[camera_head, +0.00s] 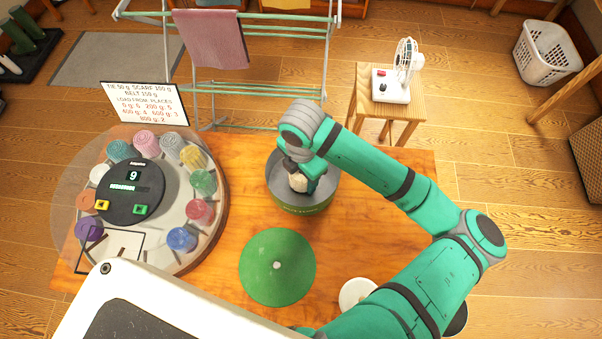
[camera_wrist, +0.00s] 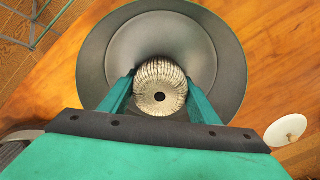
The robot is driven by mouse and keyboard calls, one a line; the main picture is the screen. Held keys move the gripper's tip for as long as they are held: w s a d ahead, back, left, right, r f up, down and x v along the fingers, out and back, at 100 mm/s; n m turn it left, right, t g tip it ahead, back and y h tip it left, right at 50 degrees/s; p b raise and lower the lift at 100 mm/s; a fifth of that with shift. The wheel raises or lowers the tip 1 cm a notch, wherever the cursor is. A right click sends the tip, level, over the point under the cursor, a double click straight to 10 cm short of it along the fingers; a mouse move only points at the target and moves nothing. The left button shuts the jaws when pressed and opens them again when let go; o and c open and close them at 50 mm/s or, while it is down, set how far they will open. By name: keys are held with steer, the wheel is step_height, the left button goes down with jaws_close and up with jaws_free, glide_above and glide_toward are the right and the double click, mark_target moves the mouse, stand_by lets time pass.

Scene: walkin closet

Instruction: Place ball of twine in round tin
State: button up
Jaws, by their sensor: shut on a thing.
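The ball of twine (camera_wrist: 160,86) is beige and ribbed, with a dark hole in its middle. My gripper (camera_wrist: 160,88) is shut on it, one finger on each side. In the head view my gripper (camera_head: 303,176) points down over the round tin, and part of the twine (camera_head: 298,182) shows between the fingers. The round tin (camera_head: 305,207) is green outside and grey inside, and stands open on the wooden table. In the wrist view the tin's dark rim (camera_wrist: 232,60) surrounds the twine. I cannot tell whether the twine touches the tin's floor.
A green lid (camera_head: 277,266) with a pale knob lies in front of the tin. A round carousel (camera_head: 160,240) with coloured rolls stands at the left, with a sign (camera_head: 146,102) behind it. A white disc (camera_head: 356,292) lies near my arm. A drying rack (camera_head: 280,30) stands behind the table.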

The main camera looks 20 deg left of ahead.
steer(key=shift+d, duration=0.1)
steer(key=o, duration=1.1)
steer(key=shift+f, duration=0.1)
step_height(320, 180, up, 12)
steer(key=shift+r, duration=0.2)
steer(key=shift+w, duration=0.1)
